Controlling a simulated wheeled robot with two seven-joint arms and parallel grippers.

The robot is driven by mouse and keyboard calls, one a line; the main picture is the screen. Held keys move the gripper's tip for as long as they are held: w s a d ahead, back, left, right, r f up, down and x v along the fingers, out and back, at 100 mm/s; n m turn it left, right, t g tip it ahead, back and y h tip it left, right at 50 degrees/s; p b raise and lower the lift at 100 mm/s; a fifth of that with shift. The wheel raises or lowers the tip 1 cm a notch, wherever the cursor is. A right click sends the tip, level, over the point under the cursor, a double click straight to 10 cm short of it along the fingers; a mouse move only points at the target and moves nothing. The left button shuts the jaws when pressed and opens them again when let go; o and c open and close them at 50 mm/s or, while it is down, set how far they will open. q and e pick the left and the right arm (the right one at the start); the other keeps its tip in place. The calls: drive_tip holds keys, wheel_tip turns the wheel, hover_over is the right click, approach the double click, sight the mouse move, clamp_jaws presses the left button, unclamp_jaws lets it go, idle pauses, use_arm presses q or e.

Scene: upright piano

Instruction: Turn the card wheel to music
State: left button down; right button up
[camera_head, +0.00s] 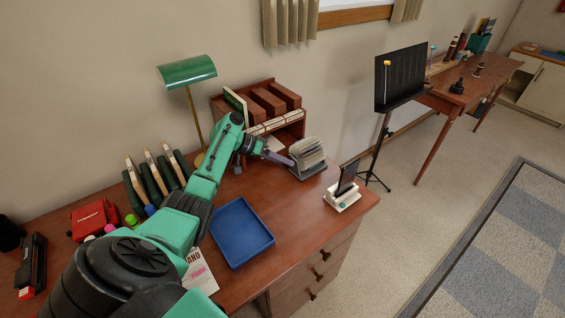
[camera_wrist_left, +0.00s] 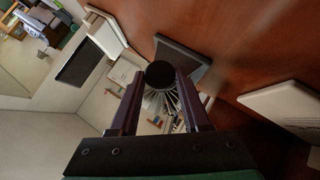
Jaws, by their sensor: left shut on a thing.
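The card wheel (camera_head: 307,150) stands near the back right part of the desk, its pale cards fanned out on a dark base. In the left wrist view its cards (camera_wrist_left: 174,108) show behind a round black knob (camera_wrist_left: 160,74). My left gripper (camera_head: 287,160) reaches it from the left. In the left wrist view my left gripper's fingers (camera_wrist_left: 158,80) lie on both sides of the knob and are shut on it. The far side of the wheel is hidden. My right gripper is in neither view.
A blue tray (camera_head: 241,232) lies on the desk below my left arm. A small white stand with a dark panel (camera_head: 345,187) is right of the wheel. A wooden organizer (camera_head: 268,105) and green lamp (camera_head: 187,71) stand behind. A music stand (camera_head: 400,78) is on the floor beyond.

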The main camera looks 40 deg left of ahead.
use_arm(q)
drive_tip(key=shift+c, duration=2)
unclamp_jaws()
wheel_tip(320, 180, up, 20)
drive_tip(key=shift+b, duration=0.4)
